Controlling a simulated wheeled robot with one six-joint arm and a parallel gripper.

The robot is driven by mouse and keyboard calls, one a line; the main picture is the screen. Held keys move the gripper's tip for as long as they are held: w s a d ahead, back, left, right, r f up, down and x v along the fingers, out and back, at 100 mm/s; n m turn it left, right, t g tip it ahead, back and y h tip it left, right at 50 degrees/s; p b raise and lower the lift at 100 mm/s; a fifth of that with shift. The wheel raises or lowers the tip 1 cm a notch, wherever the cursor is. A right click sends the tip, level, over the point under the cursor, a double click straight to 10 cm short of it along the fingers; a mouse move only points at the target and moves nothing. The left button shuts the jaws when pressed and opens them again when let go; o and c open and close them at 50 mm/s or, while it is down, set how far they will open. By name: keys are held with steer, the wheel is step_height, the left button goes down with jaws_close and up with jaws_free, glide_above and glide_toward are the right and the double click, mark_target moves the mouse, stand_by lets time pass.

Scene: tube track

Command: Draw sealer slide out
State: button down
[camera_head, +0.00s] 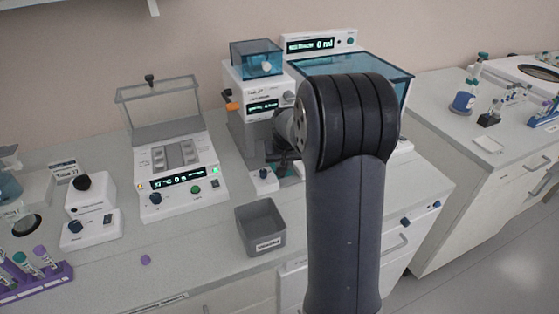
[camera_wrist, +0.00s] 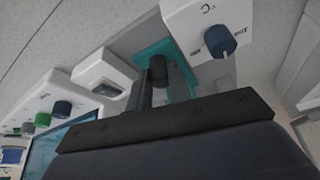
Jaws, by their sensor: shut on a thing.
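The sealer (camera_head: 262,100) stands at the back of the bench, with a white head, a lit display and an orange-tipped lever. Its teal slide (camera_wrist: 188,82) shows in the wrist view, with a dark upright knob (camera_wrist: 158,68) on it. My gripper (camera_wrist: 162,88) has its two fingers on either side of this knob and is shut on it. In the head view my gripper (camera_head: 283,157) is low in front of the sealer, and my dark arm hides much of it and of the slide. How far out the slide stands cannot be told.
A small white box with a blue knob (camera_head: 264,181) stands close to the gripper. A grey open bin (camera_head: 261,228) is in front of it. A white heater unit (camera_head: 178,175) stands left. A blue-lidded tank (camera_head: 355,68) is behind my arm.

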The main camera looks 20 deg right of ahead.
steer(key=shift+s+b, duration=0.4)
steer(key=shift+s, duration=1.25)
steer(key=c, duration=1.3)
jaws_free()
steer(key=shift+s, duration=0.1)
steer(key=shift+r, duration=0.1)
